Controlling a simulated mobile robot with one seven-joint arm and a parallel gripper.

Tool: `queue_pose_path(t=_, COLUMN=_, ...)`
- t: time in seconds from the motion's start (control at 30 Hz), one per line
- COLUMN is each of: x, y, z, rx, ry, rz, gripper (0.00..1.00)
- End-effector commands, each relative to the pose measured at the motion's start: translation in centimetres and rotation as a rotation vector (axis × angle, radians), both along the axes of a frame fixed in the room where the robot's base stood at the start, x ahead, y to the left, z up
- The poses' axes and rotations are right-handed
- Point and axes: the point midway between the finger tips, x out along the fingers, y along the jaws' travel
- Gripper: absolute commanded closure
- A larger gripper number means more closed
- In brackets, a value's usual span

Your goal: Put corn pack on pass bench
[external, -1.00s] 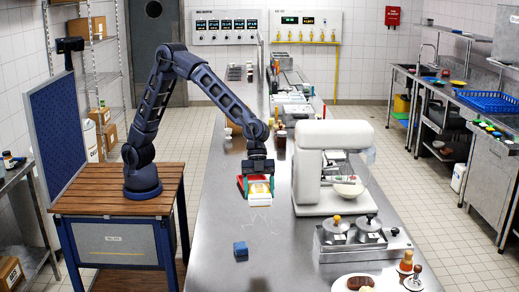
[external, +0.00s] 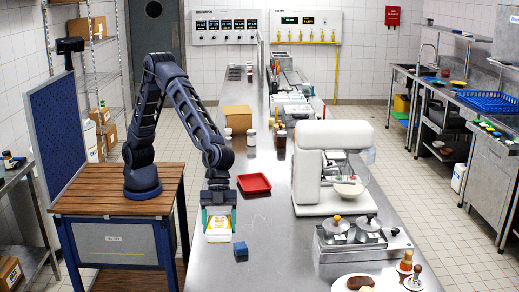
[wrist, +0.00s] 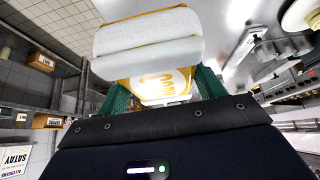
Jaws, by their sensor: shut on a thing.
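The corn pack (external: 218,236), white with yellow markings, is between the teal fingers of my gripper (external: 219,222), which is shut on it. They are over the near left part of the long steel bench (external: 262,274), close to its left edge. I cannot tell whether the pack touches the bench top. In the wrist view the pack (wrist: 150,38) shows large, white and ribbed with a yellow print, between the green fingers (wrist: 152,98).
A blue block (external: 240,249) lies just right of the pack. An empty red tray (external: 254,183) lies behind it. A white mixer (external: 321,170) and a steel unit with round lids (external: 365,240) stand to the right. Bare steel lies in front of the blue block.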

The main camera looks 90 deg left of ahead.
Motion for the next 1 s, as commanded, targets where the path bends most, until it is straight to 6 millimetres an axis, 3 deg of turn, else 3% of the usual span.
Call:
queue_pose_path(t=0.5, x=0.0, y=0.0, z=-11.0, rx=0.001, ry=0.001, rz=0.000, gripper=0.64)
queue_pose_path(t=0.63, x=0.0, y=0.0, z=-12.7, rx=0.000, ry=0.001, rz=0.001, gripper=0.64)
queue_pose_path(t=0.87, x=0.0, y=0.0, z=-13.8, rx=-0.001, ry=-0.001, rz=-0.001, gripper=0.64)
queue_pose_path(t=1.0, x=0.0, y=0.1, z=-15.7, rx=0.001, ry=0.001, rz=-0.001, gripper=0.64)
